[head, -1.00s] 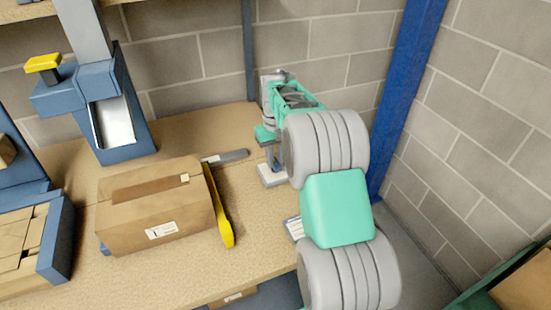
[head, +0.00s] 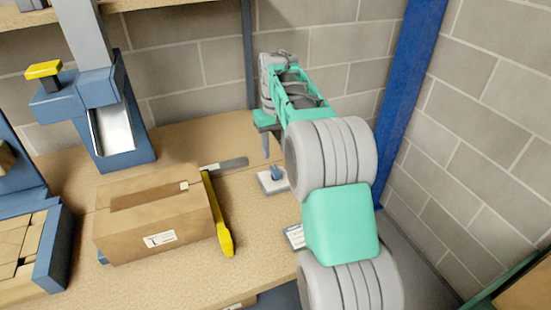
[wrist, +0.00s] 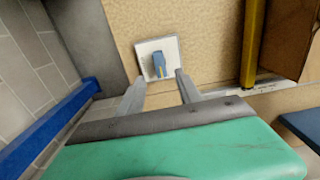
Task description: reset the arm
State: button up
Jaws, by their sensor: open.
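My gripper (head: 267,147) is open and empty in the head view, above the right part of the wooden bench (head: 195,142). In the wrist view its two grey fingers (wrist: 160,78) stand apart. Beyond and between them is a small white square plate (wrist: 146,48) with a blue piece (wrist: 158,62) on it. The plate also shows in the head view (head: 266,186), on the bench below my gripper, partly hidden by my arm. The fingers look clear of the blue piece.
A cardboard box (head: 155,220) stands left of the plate, with a yellow-handled tool (head: 219,218) along its side. A blue dispenser-like stand (head: 125,157) is behind it. A block wall (head: 190,70) and blue post (head: 400,90) bound the back and right.

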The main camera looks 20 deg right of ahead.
jog(key=shift+r, duration=0.1)
dwell(0.3)
jog(key=s+a+r+t, duration=0.1)
jog(key=s+a+r, duration=0.2)
jog(key=s+a, duration=0.25)
jog(key=s+a+f+t, duration=0.1)
jog(key=s+a+f, duration=0.2)
jog(key=s, duration=0.6)
jog(key=s+a+f+t, duration=0.1)
jog(key=s+a+f, duration=0.1)
jog(key=s, duration=0.8)
jog(key=shift+a+f, duration=0.4)
jog(key=shift+a, duration=0.5)
